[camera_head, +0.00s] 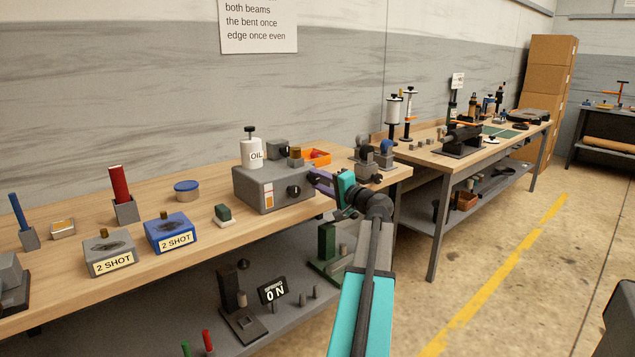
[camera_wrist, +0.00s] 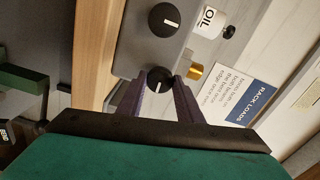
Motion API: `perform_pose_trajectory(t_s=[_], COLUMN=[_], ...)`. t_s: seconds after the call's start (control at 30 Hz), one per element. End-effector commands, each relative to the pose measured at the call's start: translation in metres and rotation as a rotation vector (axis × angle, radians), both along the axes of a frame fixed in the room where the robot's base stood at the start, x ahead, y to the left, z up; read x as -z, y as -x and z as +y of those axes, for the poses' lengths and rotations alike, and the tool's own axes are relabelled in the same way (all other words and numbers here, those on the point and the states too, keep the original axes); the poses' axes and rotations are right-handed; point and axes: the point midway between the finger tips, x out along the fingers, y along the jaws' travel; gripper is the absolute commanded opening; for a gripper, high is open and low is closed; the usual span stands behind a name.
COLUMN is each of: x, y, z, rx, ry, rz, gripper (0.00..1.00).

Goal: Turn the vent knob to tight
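A grey box (camera_head: 272,190) on the near bench has a black knob (camera_head: 294,191) on its front face. In the wrist view the box (camera_wrist: 135,50) shows two black knobs, each with a white pointer line. One knob (camera_wrist: 165,18) is clear of my gripper. The other knob (camera_wrist: 158,80) lies between the purple fingertips of my gripper (camera_wrist: 160,77). I cannot tell whether the fingers touch it, or which knob is the vent knob. In the head view my gripper (camera_head: 322,182) is at the box's right end, and the knob there is hidden.
An OIL bottle (camera_head: 252,152) stands on or just behind the box. A brass-coloured part (camera_wrist: 195,71) is close to my right finger. Blue (camera_head: 171,232) and grey (camera_head: 109,255) "2 SHOT" blocks sit left on the bench. A fixture (camera_head: 378,160) stands to the right.

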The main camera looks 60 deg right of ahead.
Motion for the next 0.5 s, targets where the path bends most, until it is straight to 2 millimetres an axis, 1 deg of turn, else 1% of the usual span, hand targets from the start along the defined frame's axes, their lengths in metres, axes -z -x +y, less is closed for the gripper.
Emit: perform_pose_trajectory(t_s=[0.03, 0.1, 0.5], x=[-0.0027, -0.0023, -0.0006], y=[-0.0033, -0.0027, 0.0017], z=[0.0019, 0.0014, 0.0011], rx=[-0.006, -0.005, 0.0], ry=[0.001, 0.001, 0.001], rz=[-0.005, -0.004, -0.001], gripper=[0.39, 0.51, 0.51])
